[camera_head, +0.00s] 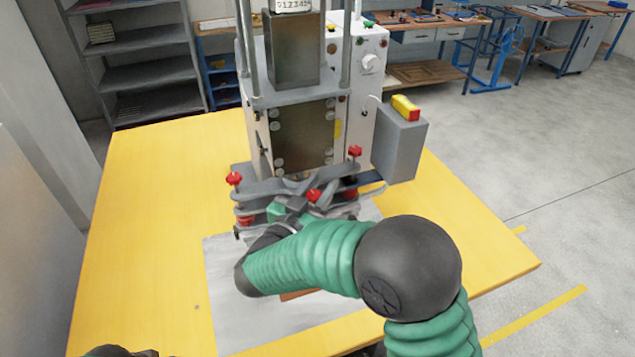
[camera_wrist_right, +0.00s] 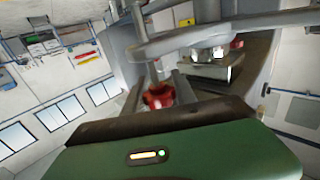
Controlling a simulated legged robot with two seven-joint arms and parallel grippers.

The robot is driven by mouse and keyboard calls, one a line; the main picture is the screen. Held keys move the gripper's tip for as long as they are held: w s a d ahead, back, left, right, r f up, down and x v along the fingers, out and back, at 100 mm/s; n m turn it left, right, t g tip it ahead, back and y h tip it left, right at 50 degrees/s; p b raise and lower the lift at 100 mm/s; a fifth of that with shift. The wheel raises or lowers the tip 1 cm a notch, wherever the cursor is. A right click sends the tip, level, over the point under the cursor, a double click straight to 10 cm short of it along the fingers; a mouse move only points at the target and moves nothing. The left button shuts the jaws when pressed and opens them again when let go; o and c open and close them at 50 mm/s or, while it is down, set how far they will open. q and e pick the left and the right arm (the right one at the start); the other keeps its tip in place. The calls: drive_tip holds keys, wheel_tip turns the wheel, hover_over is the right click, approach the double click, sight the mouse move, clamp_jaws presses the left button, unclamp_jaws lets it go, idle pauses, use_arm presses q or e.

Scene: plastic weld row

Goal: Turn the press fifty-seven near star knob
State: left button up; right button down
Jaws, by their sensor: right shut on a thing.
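The press (camera_head: 305,135) stands on the yellow table with several red star knobs around its lower plates. My right gripper (camera_head: 303,200) reaches in at the front of the press. It is shut on a red star knob (camera_head: 313,195), the one nearest me. In the right wrist view this red knob (camera_wrist_right: 158,95) sits between the two grey fingers (camera_wrist_right: 160,90). Other red star knobs stand at the left (camera_head: 233,179) and at the right (camera_head: 355,151). My wrist hides part of the lower plates. My left gripper is not in view.
A grey box with a yellow and red top (camera_head: 400,145) juts out at the press's right. A grey sheet (camera_head: 225,290) lies on the yellow table (camera_head: 140,230) under my arm. The table's left side is clear. Shelves (camera_head: 145,60) stand behind.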

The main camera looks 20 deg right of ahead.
drive_tip(key=shift+r+m+g+h, duration=0.1)
drive_tip(key=shift+m+g+h, duration=0.5)
drive_tip(key=shift+g, duration=0.1)
drive_tip(key=shift+s+d+p, duration=0.1)
drive_tip(key=shift+p, duration=0.2)
drive_tip(key=c, duration=1)
unclamp_jaws()
